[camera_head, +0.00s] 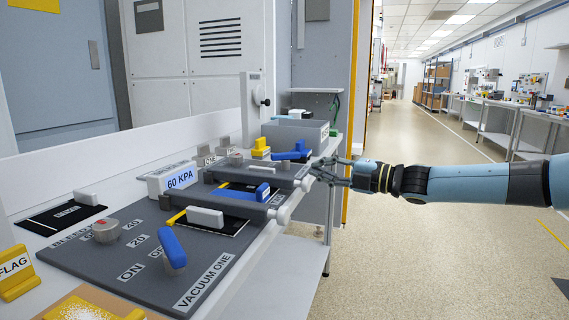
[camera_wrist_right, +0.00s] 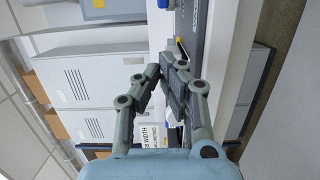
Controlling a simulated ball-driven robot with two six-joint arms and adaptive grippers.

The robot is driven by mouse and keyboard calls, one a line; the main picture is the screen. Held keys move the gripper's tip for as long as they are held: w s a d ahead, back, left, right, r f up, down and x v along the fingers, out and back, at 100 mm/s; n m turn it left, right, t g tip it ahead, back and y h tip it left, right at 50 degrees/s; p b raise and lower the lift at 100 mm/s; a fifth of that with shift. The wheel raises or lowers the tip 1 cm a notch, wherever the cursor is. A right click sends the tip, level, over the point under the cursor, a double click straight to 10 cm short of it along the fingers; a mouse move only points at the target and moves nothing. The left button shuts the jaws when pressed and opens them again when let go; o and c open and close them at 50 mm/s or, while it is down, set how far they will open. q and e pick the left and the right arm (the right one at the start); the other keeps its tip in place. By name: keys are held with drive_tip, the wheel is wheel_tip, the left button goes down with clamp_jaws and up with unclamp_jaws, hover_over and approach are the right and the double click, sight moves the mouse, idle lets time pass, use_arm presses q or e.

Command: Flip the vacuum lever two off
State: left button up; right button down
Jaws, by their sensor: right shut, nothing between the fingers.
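A blue lever (camera_head: 173,247) stands tilted on the near grey panel marked VACUUM ONE, beside the words ON and OFF. A second blue lever (camera_head: 289,153) is on the far grey panel; its label is not readable from here, so I cannot confirm it is vacuum two. My right gripper (camera_head: 322,171) comes in from the right, just right of the far panel's end, apart from that lever. In the right wrist view its fingers (camera_wrist_right: 168,80) are shut and empty. My left gripper is not in view.
Between the levers lie grey bars, a blue-handled piece (camera_head: 240,193) and a white 60 KPA block (camera_head: 177,179). A grey bin (camera_head: 297,133) stands behind the far lever. A yellow-edged post (camera_head: 350,100) rises behind my right gripper. The aisle floor at right is open.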

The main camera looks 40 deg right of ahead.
sight(282, 159)
drive_tip(key=b+x, duration=0.2)
drive_tip(key=x, duration=0.1)
drive_tip(key=b+x, duration=0.2)
drive_tip(key=b, duration=0.1)
drive_tip(key=b+x, duration=0.3)
drive_tip(key=shift+w+a+f, duration=0.15)
drive_tip(key=shift+w+f, duration=0.1)
drive_tip(key=shift+f, duration=0.1)
drive_tip(key=w+b, duration=0.1)
drive_tip(key=w+d+b, duration=0.1)
drive_tip(key=shift+w+d+r, duration=0.1)
drive_tip(key=shift+w+r, duration=0.1)
drive_tip(key=shift+w, duration=0.1)
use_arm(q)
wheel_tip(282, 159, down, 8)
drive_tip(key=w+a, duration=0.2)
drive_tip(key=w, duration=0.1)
use_arm(e)
drive_tip(key=shift+w+d, duration=0.3)
drive_tip(key=shift+w, duration=0.35)
drive_tip(key=shift+r, duration=0.15)
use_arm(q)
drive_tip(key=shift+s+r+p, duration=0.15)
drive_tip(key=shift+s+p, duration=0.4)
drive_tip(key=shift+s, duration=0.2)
use_arm(e)
drive_tip(key=shift+a+m+h, duration=0.1)
drive_tip(key=shift+m+h, duration=0.2)
drive_tip(key=shift+h, duration=0.1)
